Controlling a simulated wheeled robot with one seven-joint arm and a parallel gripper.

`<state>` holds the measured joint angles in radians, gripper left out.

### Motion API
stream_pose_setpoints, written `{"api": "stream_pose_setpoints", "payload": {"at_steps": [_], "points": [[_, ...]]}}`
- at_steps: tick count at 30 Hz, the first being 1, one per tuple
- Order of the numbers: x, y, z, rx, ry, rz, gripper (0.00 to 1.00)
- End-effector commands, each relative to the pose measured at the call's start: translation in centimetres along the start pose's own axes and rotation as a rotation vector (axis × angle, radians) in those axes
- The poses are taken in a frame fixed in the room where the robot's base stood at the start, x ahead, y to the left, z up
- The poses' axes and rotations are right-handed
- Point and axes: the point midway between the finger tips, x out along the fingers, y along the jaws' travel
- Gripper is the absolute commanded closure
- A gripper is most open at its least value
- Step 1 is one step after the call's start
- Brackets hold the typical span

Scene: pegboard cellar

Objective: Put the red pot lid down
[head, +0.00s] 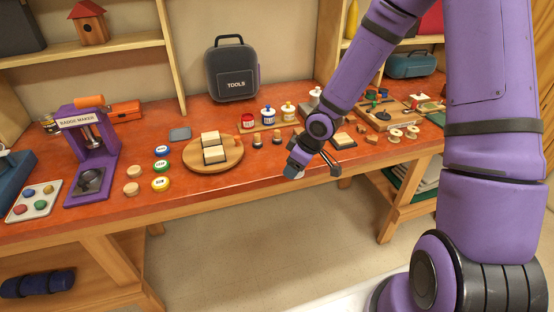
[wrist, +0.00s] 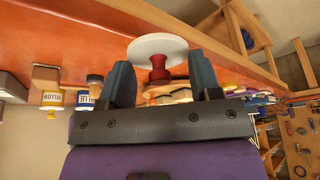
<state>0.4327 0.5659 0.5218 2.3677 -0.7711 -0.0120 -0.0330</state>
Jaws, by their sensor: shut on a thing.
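The red pot lid (wrist: 157,46) shows in the wrist view as a pale round disc with a red knob. My gripper (wrist: 163,76) is shut on it, with the knob between the two fingers. In the head view my gripper (head: 314,170) is near the front edge of the red-topped bench (head: 225,188), and I cannot make out the lid there. The red pot (head: 247,121) stands towards the back of the bench, left of my gripper. Its top looks red, without the white cap seen on its neighbours.
A blue pot (head: 268,115) and a yellow pot (head: 288,111) stand beside the red one. A round wooden board (head: 230,160) with pale blocks is to the left. Several small stamps and spools lie near my gripper. Bare bench top shows left of the gripper along the front.

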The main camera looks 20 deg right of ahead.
Motion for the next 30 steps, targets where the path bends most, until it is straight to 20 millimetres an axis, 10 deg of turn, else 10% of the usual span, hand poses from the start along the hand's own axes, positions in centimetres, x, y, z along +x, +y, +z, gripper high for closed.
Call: {"api": "stream_pose_setpoints", "payload": {"at_steps": [15, 30], "points": [[4.2, 6.6, -7.5, 0.001, 0.001, -0.001, 0.64], [7.7, 7.1, -6.7, -0.001, -0.001, 0.0, 0.64]]}}
